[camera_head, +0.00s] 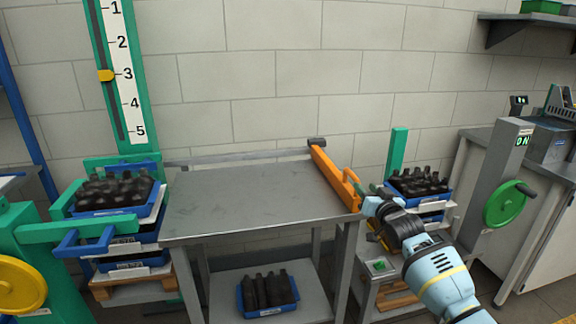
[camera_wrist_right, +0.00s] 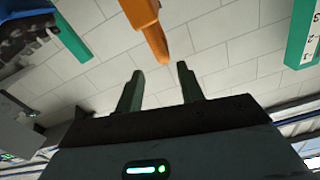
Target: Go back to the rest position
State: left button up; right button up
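My right gripper (camera_head: 372,192) is at the right front corner of the grey table, close to the orange bar. In the right wrist view its two dark green fingers (camera_wrist_right: 159,72) stand apart with nothing between them. The end of the orange bar (camera_wrist_right: 150,30) shows beyond the fingertips. My left gripper and arm are not in view. Dark bottles (camera_head: 115,187) stand in a blue crate at the left.
The grey table (camera_head: 250,195) has a bare top, with the orange bar (camera_head: 330,175) along its right side. A blue crate (camera_head: 270,312) of bottles sits on its lower shelf. A post with a green handwheel (camera_head: 505,203) stands at the right. A numbered scale (camera_head: 122,72) rises at the left.

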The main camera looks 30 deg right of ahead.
jog(key=s+a+f+n+g+y+p, duration=0.1)
jog(key=s+a+f+n+g+y, duration=0.1)
jog(key=s+a+f, duration=0.85)
jog(key=s+a+f+n+g+y, duration=0.25)
jog(key=s+a+f, duration=0.4)
jog(key=f, duration=0.65)
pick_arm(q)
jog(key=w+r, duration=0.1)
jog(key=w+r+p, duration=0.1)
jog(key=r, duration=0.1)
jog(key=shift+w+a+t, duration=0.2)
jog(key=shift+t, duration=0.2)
pick_arm(e)
jog(key=s+a+f+g, duration=0.1)
jog(key=s+a+f, duration=0.1)
jog(key=s+a, duration=0.3)
jog(key=s+a+f+n+g+y, duration=0.1)
jog(key=s+a+f, duration=0.2)
jog(key=s, duration=1.1)
jog(key=s+a+f+n+g+y, duration=0.1)
jog(key=s+a+f+g, duration=0.1)
jog(key=s+a, duration=0.7)
jog(key=shift+s+a+f, duration=0.2)
jog(key=shift+s, duration=0.4)
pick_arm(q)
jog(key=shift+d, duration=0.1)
pick_arm(e)
jog(key=shift+n, duration=0.25)
